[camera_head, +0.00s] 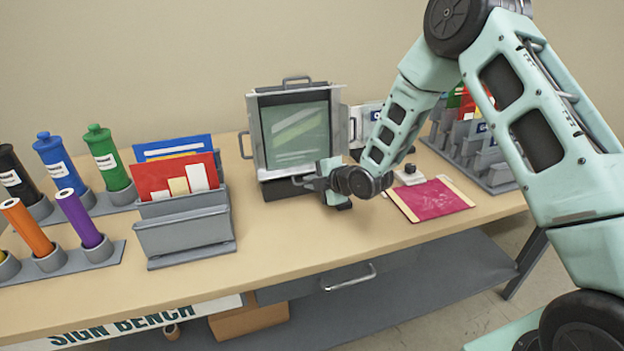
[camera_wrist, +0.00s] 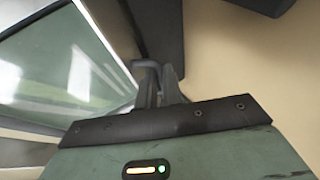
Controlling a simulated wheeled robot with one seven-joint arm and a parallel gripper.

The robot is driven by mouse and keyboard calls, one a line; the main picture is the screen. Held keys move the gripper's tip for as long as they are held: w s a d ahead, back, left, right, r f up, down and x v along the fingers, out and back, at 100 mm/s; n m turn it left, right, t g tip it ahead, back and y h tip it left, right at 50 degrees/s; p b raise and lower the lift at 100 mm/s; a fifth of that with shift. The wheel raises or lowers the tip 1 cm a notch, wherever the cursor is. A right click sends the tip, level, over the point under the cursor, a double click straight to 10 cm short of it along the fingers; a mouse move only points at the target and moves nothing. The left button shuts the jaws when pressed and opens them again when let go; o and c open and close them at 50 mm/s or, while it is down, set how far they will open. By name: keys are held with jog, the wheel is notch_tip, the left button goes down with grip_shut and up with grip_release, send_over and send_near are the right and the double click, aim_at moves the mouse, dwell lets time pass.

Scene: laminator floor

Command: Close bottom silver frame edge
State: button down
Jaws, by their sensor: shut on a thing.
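The upright silver frame (camera_head: 252,112) stands on the bench around a green panel (camera_head: 296,135) with pale streaks. Its top, left and right edges each show a handle. The bottom edge is partly hidden by my gripper. My gripper (camera_head: 305,181) is at the frame's lower right, low over the bench. In the wrist view its fingers (camera_wrist: 165,85) are shut on a grey handle (camera_wrist: 147,66) beside the panel. This looks like the bottom edge's handle. I cannot tell whether the bottom edge lies flush against the frame.
A red sheet (camera_head: 437,199) lies right of my gripper. A grey holder (camera_head: 185,232) with red and blue folders stands to the left, with several coloured bottles and tubes beyond it. A grey rack (camera_head: 480,160) is at the right. The bench front (camera_head: 270,255) is clear.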

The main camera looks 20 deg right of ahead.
aim_at(310, 171)
jog(key=r+g+p, duration=0.1)
jog(key=p, duration=0.3)
jog(key=r+m+g+p, duration=0.1)
jog(key=g+p, duration=0.1)
jog(key=p, duration=0.1)
jog(key=w+r+g+p, duration=0.1)
jog(key=g+p, duration=0.1)
jog(key=p, duration=0.2)
jog(key=shift+d+r+m+h+p, duration=0.2)
jog(key=shift+r+m+h+p, duration=0.1)
jog(key=shift+h, duration=0.1)
jog(key=shift+w+a+g+p, duration=0.15)
jog(key=shift+w+g+p, duration=0.15)
jog(key=shift+g+p, duration=0.9)
jog(key=shift+w+m+g, duration=0.25)
jog(key=shift+m+g, duration=0.05)
jog(key=shift+g, duration=0.4)
jog(key=shift+g+b, duration=0.3)
jog(key=shift+b, duration=0.05)
jog(key=shift+w+r, duration=0.1)
jog(key=shift+r, duration=0.05)
